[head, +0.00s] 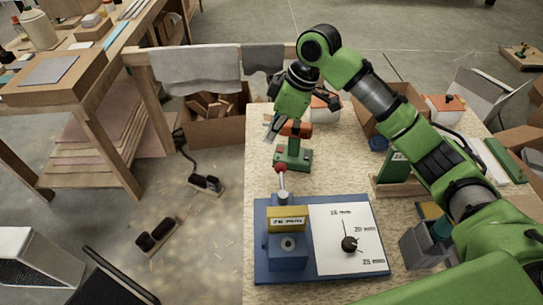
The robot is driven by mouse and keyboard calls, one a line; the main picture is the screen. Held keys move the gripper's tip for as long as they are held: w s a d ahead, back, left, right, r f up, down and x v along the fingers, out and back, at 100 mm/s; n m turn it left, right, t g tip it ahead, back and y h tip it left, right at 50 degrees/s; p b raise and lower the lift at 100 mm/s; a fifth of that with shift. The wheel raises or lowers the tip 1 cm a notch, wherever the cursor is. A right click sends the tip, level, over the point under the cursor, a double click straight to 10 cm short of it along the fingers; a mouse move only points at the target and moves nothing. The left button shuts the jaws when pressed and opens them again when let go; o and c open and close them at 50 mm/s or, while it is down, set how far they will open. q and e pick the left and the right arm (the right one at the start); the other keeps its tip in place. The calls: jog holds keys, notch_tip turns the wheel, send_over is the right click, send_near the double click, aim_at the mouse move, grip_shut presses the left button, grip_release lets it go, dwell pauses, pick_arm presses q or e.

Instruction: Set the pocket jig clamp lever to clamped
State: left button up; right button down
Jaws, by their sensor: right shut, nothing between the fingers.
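The pocket jig (287,249) is a blue block on a blue base plate, near the front of the worktop. It carries a yellow label plate (287,220) and a white dial panel marked 15, 20 and 25 mm (335,228). The clamp lever (282,180) is a grey rod with a red ball knob, pointing away from me from behind the label plate. My right gripper (270,131) is shut and empty, beyond the knob and apart from it in the picture. My left gripper is out of view.
A green and orange tool (293,156) stands just beyond the knob, close to my right gripper. A green block on a wooden stand (394,172) is to the right. A cardboard box of wood scraps (215,115) is on the floor beyond the worktop's left edge.

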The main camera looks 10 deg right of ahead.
aim_at(282, 182)
pick_arm(q)
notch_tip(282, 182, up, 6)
jog(key=p, duration=0.6)
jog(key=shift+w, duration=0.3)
pick_arm(e)
notch_tip(282, 182, down, 10)
jog(key=shift+d+f, duration=0.15)
jog(key=shift+d, duration=0.1)
jog(key=shift+w+a, duration=0.1)
jog(key=shift+w, duration=0.05)
